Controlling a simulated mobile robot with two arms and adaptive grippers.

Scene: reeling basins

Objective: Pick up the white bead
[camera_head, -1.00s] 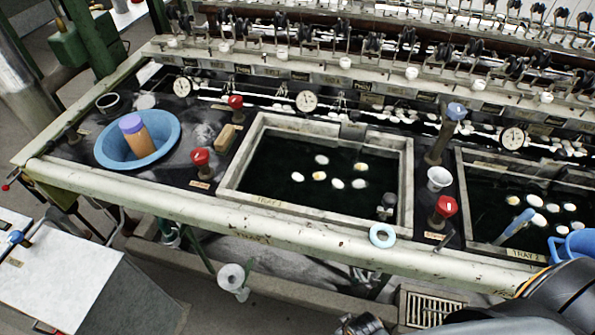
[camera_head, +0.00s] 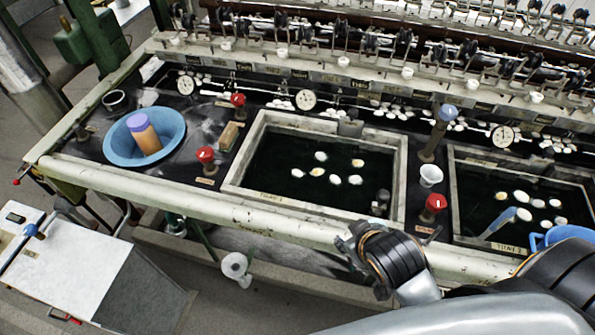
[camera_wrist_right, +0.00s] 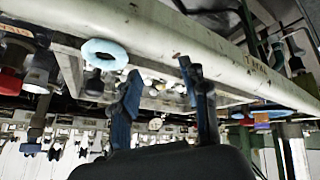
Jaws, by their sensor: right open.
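No single thing stands out clearly as a white bead. A pale blue-white ring (camera_wrist_right: 104,53) lies against the pale front rail in the right wrist view; my right arm hides its place in the head view. Several small white knobs (camera_head: 343,61) line the machine's rear ledge. Several whitish oval cocoons (camera_head: 335,180) float in the middle basin. My right gripper (camera_head: 352,240) is at the front rail below that basin. In the wrist view its two fingers (camera_wrist_right: 163,88) are apart with nothing held between them, and the ring is beside the left-hand finger. My left gripper is out of view.
The long front rail (camera_head: 180,201) borders the basins. A blue bowl (camera_head: 172,150) holds an orange cylinder with a purple top. Red-topped knobs (camera_head: 205,154) and a blue-topped post (camera_head: 447,113) stand up between basins. A white-topped cabinet (camera_head: 80,270) is at lower left.

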